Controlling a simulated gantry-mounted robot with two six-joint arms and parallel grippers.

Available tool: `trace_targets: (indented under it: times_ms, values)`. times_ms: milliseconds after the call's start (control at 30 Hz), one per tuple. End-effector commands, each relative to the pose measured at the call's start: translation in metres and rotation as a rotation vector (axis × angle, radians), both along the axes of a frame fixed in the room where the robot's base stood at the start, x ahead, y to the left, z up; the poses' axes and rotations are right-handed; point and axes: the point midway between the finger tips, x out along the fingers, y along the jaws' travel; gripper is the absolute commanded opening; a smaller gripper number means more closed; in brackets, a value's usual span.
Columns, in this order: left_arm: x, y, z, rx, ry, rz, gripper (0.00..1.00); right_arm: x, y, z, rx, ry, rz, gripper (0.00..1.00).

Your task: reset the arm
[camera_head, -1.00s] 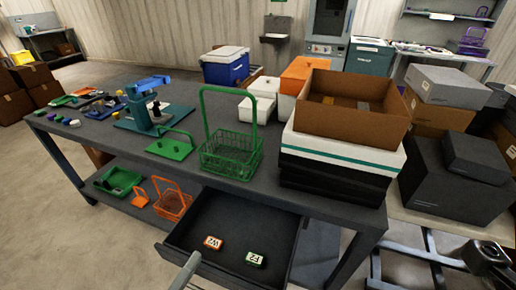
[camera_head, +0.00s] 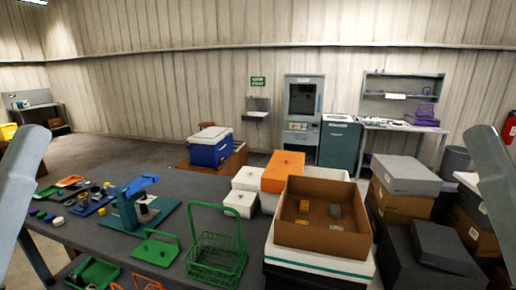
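My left arm (camera_head: 22,170) comes in along the left edge and my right arm (camera_head: 492,165) along the right edge. Both are raised and pale grey-blue. Neither gripper shows in the head view, so I cannot see whether they hold anything. The dark workbench (camera_head: 95,232) lies between the arms, and neither visible arm part appears to touch it.
A blue cooler (camera_head: 211,150) is behind. Stacked boxes (camera_head: 405,177) crowd the right. Open floor shows at left.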

Motion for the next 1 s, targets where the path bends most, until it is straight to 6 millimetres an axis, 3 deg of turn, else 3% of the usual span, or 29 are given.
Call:
trace_targets:
  times_ms: [33, 100, 400, 500, 667, 1000]
  values:
    - [0.000, 0.000, 0.047, 0.000, 0.000, 0.000, 0.47, 0.000, 0.000, 0.047, 0.000, 0.000, 0.000, 0.50]
    - [0.000, 0.000, 0.083, -0.001, 0.000, -0.001, 0.47, 0.000, 0.000, 0.083, 0.000, 0.000, 0.000, 0.50]
    - [0.000, 0.000, 0.230, -0.001, 0.001, -0.002, 0.47, 0.000, 0.000, 0.230, 0.000, 0.000, 0.000, 0.50]
    - [0.000, 0.000, 0.262, 0.000, 0.002, -0.002, 0.47, 0.000, 0.000, 0.262, 0.000, 0.000, 0.000, 0.50]
    - [0.001, 0.000, 0.281, -0.001, 0.002, -0.003, 0.47, 0.000, 0.000, 0.282, 0.000, 0.001, 0.000, 0.50]
    - [0.000, 0.000, 0.270, -0.001, 0.001, -0.003, 0.47, 0.000, 0.000, 0.270, 0.000, 0.001, 0.000, 0.50]
